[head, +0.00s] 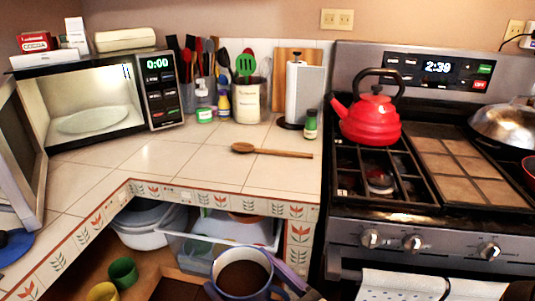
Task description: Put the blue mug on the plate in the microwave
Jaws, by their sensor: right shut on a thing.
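The blue mug (243,291) is at the bottom centre, in front of the counter edge, with its open top facing up and a brown inside. My right gripper (278,280) is at the mug's right side, shut on it near the handle; the fingertips are partly hidden. The microwave (165,92) stands on the counter at the back left, its door (22,150) swung open to the left. A pale round plate (92,120) lies inside it, and nothing shows on the plate. My left gripper is not in view.
The tiled counter (110,160) is mostly clear, with a wooden spoon (270,151) on it. Utensil holders and bottles stand right of the microwave. A red kettle (370,122) sits on the stove at right. Open shelves below hold tubs and cups (123,272).

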